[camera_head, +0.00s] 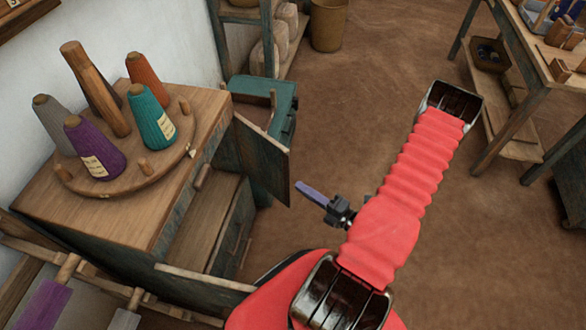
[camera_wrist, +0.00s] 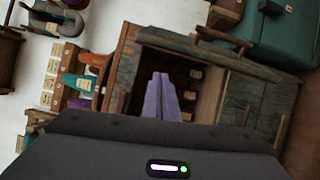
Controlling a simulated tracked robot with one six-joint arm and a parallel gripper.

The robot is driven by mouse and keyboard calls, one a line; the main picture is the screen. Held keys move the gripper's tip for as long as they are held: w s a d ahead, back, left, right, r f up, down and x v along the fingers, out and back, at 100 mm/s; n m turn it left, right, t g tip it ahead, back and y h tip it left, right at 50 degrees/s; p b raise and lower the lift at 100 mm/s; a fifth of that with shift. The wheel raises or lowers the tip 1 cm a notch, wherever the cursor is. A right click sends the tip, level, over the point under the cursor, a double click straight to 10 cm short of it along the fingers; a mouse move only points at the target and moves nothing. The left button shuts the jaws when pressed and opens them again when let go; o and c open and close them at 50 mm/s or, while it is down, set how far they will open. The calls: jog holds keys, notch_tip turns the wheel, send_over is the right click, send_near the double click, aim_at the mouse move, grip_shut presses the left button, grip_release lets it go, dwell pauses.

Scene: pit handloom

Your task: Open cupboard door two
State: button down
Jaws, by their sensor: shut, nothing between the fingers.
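The wooden cupboard (camera_head: 130,215) stands at the left with its front facing right, and part of its inside shows. One dark weathered door (camera_head: 262,160) stands swung out at its far end. Another door (camera_head: 205,278) sticks out at the near end, partly hidden by my arm. I see no number on either door. My gripper (camera_head: 300,186) is shut and empty, with its purple fingers pointing left close to the far door's free edge; I cannot tell whether they touch. In the wrist view the shut fingers (camera_wrist: 160,98) lie in front of the cupboard's opening.
Yarn cones stand on a round wooden stand (camera_head: 155,178) on the cupboard top. A green chest (camera_head: 280,100) sits beyond the far door. Loom parts (camera_head: 75,275) lie at the near left. A table (camera_head: 520,60) stands at the upper right. The brown floor to the right is mostly clear.

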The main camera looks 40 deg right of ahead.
jog(key=f+m+h, duration=0.1)
jog(key=s+d+f+m+h, duration=0.1)
jog(key=shift+s+d+f+m+h, duration=0.2)
jog(key=shift+d+f+m+h, duration=0.1)
jog(key=shift+m, duration=0.1)
jog(key=shift+w, duration=0.15)
